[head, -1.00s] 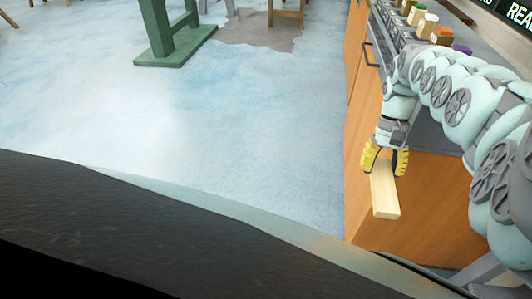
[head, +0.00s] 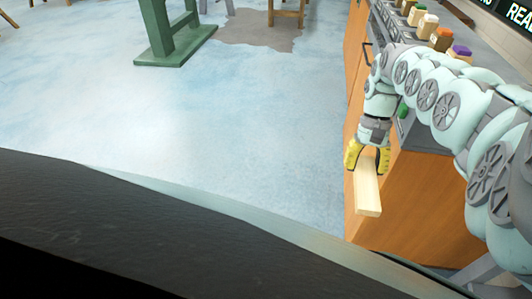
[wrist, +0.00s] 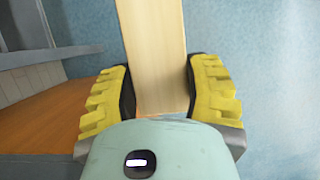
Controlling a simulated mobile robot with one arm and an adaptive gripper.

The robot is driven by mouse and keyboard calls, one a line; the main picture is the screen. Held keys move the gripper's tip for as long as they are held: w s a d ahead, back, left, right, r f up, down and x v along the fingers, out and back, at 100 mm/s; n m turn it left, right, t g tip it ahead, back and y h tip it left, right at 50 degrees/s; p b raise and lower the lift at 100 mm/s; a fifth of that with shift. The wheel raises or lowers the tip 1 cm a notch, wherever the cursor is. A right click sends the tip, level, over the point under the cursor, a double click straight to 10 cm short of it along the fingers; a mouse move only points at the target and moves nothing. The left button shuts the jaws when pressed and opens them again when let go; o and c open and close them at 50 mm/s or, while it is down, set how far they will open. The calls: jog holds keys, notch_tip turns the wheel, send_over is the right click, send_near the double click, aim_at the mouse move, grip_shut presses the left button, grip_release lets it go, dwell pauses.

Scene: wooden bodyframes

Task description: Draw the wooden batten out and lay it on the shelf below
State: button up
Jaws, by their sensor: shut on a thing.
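The pale wooden batten (head: 368,193) is held in my gripper (head: 367,158) in the head view, with its near end sticking out towards the camera. In the wrist view the batten (wrist: 154,58) runs up between the two yellow fingers of my gripper (wrist: 160,95), which are closed on its sides. The batten is in the air beside the orange wooden cabinet (head: 428,195), with blue floor behind it in the wrist view. I cannot make out the shelf below for certain in either view.
A dark drawer handle (head: 368,55) is on the cabinet front. A green stand (head: 172,30) is on the open blue floor (head: 230,120) to the left.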

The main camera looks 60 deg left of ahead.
jog(key=shift+s+a, duration=0.75)
jog(key=shift+r, duration=0.1)
notch_tip(320, 180, up, 7)
jog(key=p, duration=0.6)
jog(key=shift+w+d, duration=0.1)
